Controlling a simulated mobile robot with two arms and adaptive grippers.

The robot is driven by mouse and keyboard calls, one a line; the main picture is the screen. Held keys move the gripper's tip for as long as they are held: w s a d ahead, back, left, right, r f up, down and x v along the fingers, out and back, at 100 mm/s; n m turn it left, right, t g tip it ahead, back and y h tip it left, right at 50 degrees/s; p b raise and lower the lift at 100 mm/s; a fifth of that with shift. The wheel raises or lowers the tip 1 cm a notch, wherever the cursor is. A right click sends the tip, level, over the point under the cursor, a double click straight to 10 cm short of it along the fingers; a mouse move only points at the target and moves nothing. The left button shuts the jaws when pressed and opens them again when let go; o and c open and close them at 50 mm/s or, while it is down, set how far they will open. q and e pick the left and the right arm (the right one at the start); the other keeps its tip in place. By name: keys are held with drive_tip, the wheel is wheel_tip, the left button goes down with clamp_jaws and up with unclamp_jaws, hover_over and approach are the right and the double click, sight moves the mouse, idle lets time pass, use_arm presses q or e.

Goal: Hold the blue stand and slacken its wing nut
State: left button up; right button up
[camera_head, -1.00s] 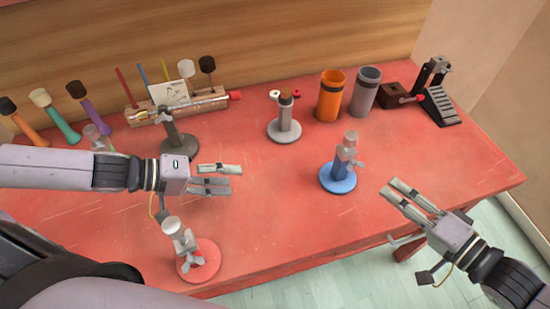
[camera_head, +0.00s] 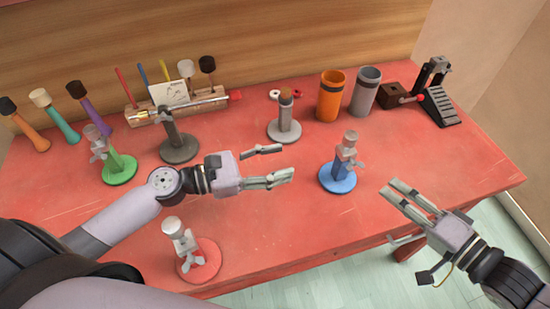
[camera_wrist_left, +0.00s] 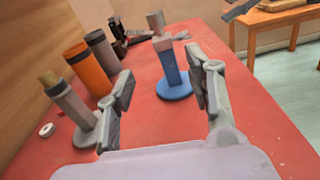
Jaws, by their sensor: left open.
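The blue stand (camera_head: 337,178) is upright on the red table, with a round blue base, a blue post and a grey top. Its grey wing nut (camera_head: 357,164) is on the right side of the post. My left gripper (camera_head: 279,162) is open and empty, left of the blue stand, fingers pointing towards it. In the left wrist view the blue stand (camera_wrist_left: 174,84) shows beyond and between the spread fingers (camera_wrist_left: 160,78), apart from them. My right gripper (camera_head: 399,186) is to the right of the blue stand, near the table's front edge. Its fingers lie close together, with nothing visible between them.
A grey stand (camera_head: 285,132), an orange cup (camera_head: 330,96) and a grey cup (camera_head: 364,91) stand behind. A red stand (camera_head: 204,261), a green stand (camera_head: 119,169) and a dark stand (camera_head: 180,149) are on the left. A pedal (camera_head: 438,104) is at back right.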

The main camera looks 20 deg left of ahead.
use_arm(q)
approach(350, 142)
drive_tip(key=shift+n+h, duration=0.3)
drive_tip(key=shift+n, duration=0.1)
drive_tip(key=x, duration=0.3)
drive_tip(key=f+x, duration=0.1)
drive_tip(key=x, duration=0.3)
drive_tip(key=w+a+f+x, duration=0.1)
drive_tip(key=x, duration=0.3)
drive_tip(key=shift+w+d, duration=0.1)
drive_tip(key=shift+w, duration=0.05)
drive_tip(key=shift+c, duration=0.5)
clamp_jaws()
idle(0.9)
